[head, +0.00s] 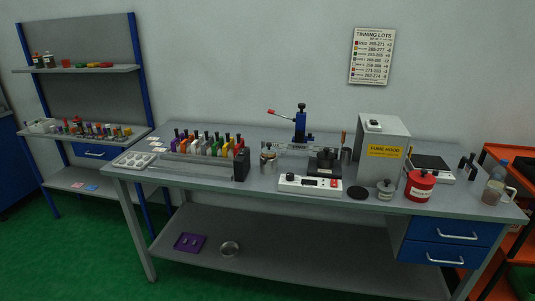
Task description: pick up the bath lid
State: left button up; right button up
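A dark squat block with a round top and small knob (325,156) stands on the bench behind a white control box (308,184). It looks like the bath with its lid on, but it is too small to be sure. A flat black disc (358,193) lies on the bench to the right of the control box; I cannot tell whether it is a lid or a pad. Neither of my grippers shows in the head view.
The grey bench (270,200) carries a rack of coloured spools (205,145), a blue lever press (300,122), a fume hood (384,150), a grey pot (386,190), a red canister (420,186), a scale (432,168) and a jug (494,190). The front edge is mostly clear.

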aim_at(269, 149)
jog(key=l+u, duration=0.1)
jog(key=u, duration=0.45)
jog(key=i+l+u, duration=0.2)
jog(key=l+u, duration=0.2)
jog(key=l, duration=0.15)
jog(key=i+l+u, duration=0.2)
jog(key=l+u, duration=0.2)
jog(key=l, duration=0.8)
